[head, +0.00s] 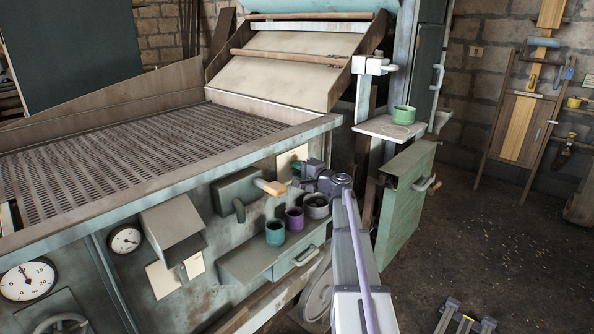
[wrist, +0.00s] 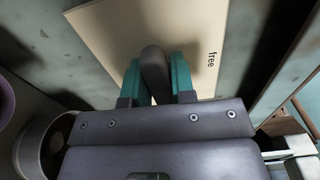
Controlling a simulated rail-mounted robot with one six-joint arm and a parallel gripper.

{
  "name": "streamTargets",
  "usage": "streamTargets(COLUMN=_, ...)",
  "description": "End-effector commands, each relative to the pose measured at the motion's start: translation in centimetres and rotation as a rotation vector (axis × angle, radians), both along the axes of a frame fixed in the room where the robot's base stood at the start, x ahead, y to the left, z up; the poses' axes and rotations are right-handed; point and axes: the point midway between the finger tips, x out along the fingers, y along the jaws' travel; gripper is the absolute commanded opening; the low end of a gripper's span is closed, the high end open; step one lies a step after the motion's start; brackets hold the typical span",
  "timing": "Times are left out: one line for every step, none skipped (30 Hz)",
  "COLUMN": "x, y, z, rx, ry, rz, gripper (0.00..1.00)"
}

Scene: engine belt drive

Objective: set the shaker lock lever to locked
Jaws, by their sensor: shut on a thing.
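The shaker lock lever (wrist: 154,68) is a dark, rounded handle in the wrist view. It stands out from a cream plate (wrist: 110,35) on the machine's side. The word "free" is printed on that plate, to the right of the lever. No other label is readable. My gripper (wrist: 154,82) has its two teal fingers on either side of the lever and is shut on it. In the head view, my gripper (head: 296,170) reaches the cream plate (head: 287,160) below the sieve bed; the lever is hard to make out there.
A green cup (head: 275,233), a purple cup (head: 294,219) and a grey cup (head: 316,206) stand on a ledge just below my gripper. A green panel (head: 403,205) stands to the right. The floor at right is mostly open.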

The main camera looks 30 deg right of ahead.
Motion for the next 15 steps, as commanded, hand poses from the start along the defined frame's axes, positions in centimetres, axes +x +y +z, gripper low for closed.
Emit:
streamTargets(x=0.00, y=-0.02, z=0.01, rx=0.002, ry=0.001, rz=-0.001, gripper=0.24)
streamTargets(x=0.00, y=-0.02, z=0.01, rx=0.002, ry=0.001, rz=-0.001, gripper=0.27)
streamTargets(x=0.00, y=-0.02, z=0.01, rx=0.002, ry=0.001, rz=0.000, gripper=0.31)
streamTargets(x=0.00, y=-0.02, z=0.01, rx=0.002, ry=0.001, rz=0.000, gripper=0.34)
streamTargets(x=0.00, y=-0.02, z=0.01, rx=0.001, ry=0.000, rz=0.000, gripper=0.37)
streamTargets(x=0.00, y=-0.02, z=0.01, rx=0.001, ry=0.000, rz=0.000, gripper=0.41)
streamTargets(x=0.00, y=-0.02, z=0.01, rx=0.001, ry=0.000, rz=0.000, gripper=0.43)
streamTargets(x=0.00, y=-0.02, z=0.01, rx=0.001, ry=0.000, rz=0.000, gripper=0.46)
streamTargets(x=-0.01, y=-0.01, z=0.01, rx=0.001, ry=0.000, rz=0.000, gripper=0.47)
streamTargets(x=0.00, y=-0.01, z=0.01, rx=0.001, ry=0.000, rz=0.000, gripper=0.47)
streamTargets(x=0.00, y=-0.01, z=0.01, rx=0.001, ry=0.000, rz=0.000, gripper=0.47)
streamTargets(x=0.00, y=-0.01, z=0.01, rx=0.000, ry=0.000, rz=0.000, gripper=0.47)
streamTargets(x=0.00, y=-0.01, z=0.01, rx=0.000, ry=0.000, rz=0.000, gripper=0.47)
streamTargets(x=-0.02, y=-0.02, z=0.01, rx=0.000, ry=0.000, rz=0.000, gripper=0.47)
streamTargets(x=-0.13, y=-0.04, z=0.01, rx=0.000, ry=0.000, rz=-0.001, gripper=0.47)
